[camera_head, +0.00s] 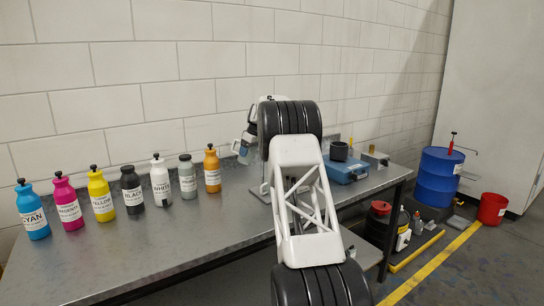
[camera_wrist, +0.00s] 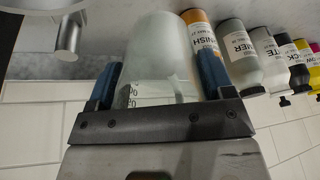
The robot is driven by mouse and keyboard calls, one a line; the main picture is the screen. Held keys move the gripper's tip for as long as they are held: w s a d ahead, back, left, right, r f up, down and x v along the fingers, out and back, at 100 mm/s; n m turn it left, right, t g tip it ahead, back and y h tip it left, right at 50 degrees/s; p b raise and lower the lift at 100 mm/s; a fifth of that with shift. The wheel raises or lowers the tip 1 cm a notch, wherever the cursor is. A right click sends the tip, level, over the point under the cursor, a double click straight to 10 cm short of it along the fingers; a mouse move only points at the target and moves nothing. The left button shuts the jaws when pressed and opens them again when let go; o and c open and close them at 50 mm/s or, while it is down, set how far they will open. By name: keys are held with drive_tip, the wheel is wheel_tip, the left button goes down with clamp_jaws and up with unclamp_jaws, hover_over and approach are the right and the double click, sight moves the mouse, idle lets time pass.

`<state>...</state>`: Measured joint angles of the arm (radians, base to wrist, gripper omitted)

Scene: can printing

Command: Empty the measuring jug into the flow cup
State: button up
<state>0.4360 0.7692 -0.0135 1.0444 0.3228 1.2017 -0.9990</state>
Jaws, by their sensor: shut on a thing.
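My gripper (camera_head: 245,146) is beyond my arm in the head view, above the table near the wall. In the wrist view, its two blue fingers (camera_wrist: 157,72) are shut on the sides of the measuring jug (camera_wrist: 160,48), a translucent whitish vessel with dark scale marks. The wrist picture is turned over, with bottle caps pointing down. Whether the jug holds liquid cannot be told. A metal stand (camera_head: 262,190) shows partly behind my arm. I cannot clearly make out the flow cup. A grey metal cylinder (camera_wrist: 68,35) near a pale round part shows left of the jug.
A row of ink bottles, from cyan (camera_head: 33,212) to orange (camera_head: 212,172), stands left of my arm. A blue case (camera_head: 345,170) with a dark round container (camera_head: 339,151) lies to the right. The table front (camera_head: 150,255) is clear. Drums and a red bucket (camera_head: 492,209) stand on the floor.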

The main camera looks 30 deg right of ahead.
drive_tip(key=shift+w+a+f+g+h, duration=0.35)
drive_tip(key=shift+w+f+g+h, duration=0.15)
drive_tip(key=shift+g, duration=0.2)
drive_tip(key=shift+w+a+f+g+h, duration=0.25)
drive_tip(key=shift+w+a+g+h, duration=0.15)
drive_tip(key=shift+g+h, duration=0.25)
drive_tip(key=shift+r, duration=0.1)
drive_tip(key=shift+r, duration=2.35)
drive_tip(key=shift+a, duration=0.1)
drive_tip(key=shift+a, duration=0.55)
drive_tip(key=s+a+f+m, duration=0.1)
drive_tip(key=s+a+f, duration=0.1)
drive_tip(key=s+a, duration=0.5)
drive_tip(key=s+a+f+m, duration=0.2)
drive_tip(key=s+a, duration=0.6)
drive_tip(key=a, duration=0.7)
drive_tip(key=s+a+f+m, duration=0.2)
drive_tip(key=s+a, duration=0.5)
drive_tip(key=a, duration=0.5)
drive_tip(key=shift+s+f, duration=0.3)
drive_tip(key=shift+s, duration=0.1)
